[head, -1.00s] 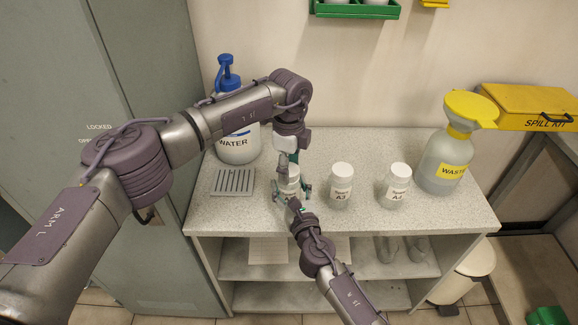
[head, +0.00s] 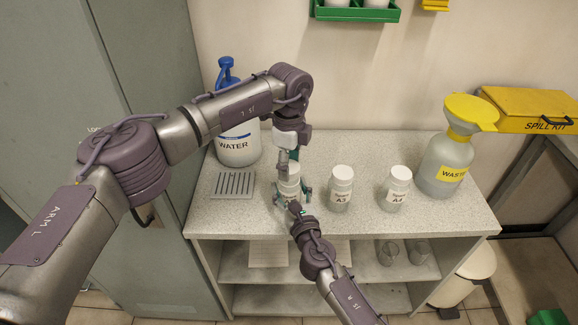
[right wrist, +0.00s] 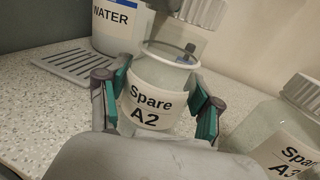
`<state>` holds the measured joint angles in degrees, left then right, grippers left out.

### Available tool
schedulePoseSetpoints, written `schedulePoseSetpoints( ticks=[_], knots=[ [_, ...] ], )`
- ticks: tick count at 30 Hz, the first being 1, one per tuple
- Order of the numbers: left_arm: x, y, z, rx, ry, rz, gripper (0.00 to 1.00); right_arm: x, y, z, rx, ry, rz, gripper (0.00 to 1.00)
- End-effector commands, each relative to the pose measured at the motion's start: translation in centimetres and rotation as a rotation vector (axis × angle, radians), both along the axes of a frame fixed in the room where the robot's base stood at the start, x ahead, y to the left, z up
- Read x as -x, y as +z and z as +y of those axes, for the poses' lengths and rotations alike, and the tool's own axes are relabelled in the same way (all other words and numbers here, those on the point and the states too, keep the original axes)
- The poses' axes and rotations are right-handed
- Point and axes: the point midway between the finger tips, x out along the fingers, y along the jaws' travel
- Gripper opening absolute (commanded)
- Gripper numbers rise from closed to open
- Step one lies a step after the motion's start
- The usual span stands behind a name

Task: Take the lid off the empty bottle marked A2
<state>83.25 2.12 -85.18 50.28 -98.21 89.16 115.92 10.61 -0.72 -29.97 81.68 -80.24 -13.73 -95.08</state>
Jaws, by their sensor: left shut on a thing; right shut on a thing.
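The bottle marked A2 (right wrist: 150,100) stands upright on the bench, its label facing the right wrist camera. My right gripper (right wrist: 155,100) is shut around its body, one green-padded finger on each side; the bottle also shows in the head view (head: 289,187). Its round mouth is uncovered in the right wrist view. A white ribbed lid (right wrist: 201,11) is above and slightly right of the mouth, apart from it and cut by the top edge. My left gripper (head: 284,159) reaches down over the bottle in the head view, shut on the lid; its fingertips are partly hidden.
Bottles A3 (head: 340,190) and A4 (head: 395,190) stand lidded to the right. The water bottle (head: 238,148) and a slotted grey rack (head: 233,184) are on the left. The waste bottle (head: 443,165) stands at the right. The bench (head: 455,215) is clear at its front right.

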Motion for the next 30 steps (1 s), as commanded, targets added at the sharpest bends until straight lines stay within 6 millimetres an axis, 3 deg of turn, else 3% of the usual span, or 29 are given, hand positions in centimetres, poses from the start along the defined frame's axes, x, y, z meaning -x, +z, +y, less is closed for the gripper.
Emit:
schedulePoseSetpoints(
  ticks=[14,24,30],
  knots=[
    [0.0,0.5,0.0,0.001,0.0,0.0,0.13,0.0,0.0,0.0,0.0,0.0,0.001,0.0],
    [0.0,4.1,0.0,0.0,-0.001,-0.001,0.13,0.0,0.0,0.0,0.0,0.0,0.001,0.0],
    [0.0,4.3,0.0,0.0,-0.001,0.001,0.13,0.0,0.0,0.0,0.0,0.0,0.0,0.0]
  ],
)
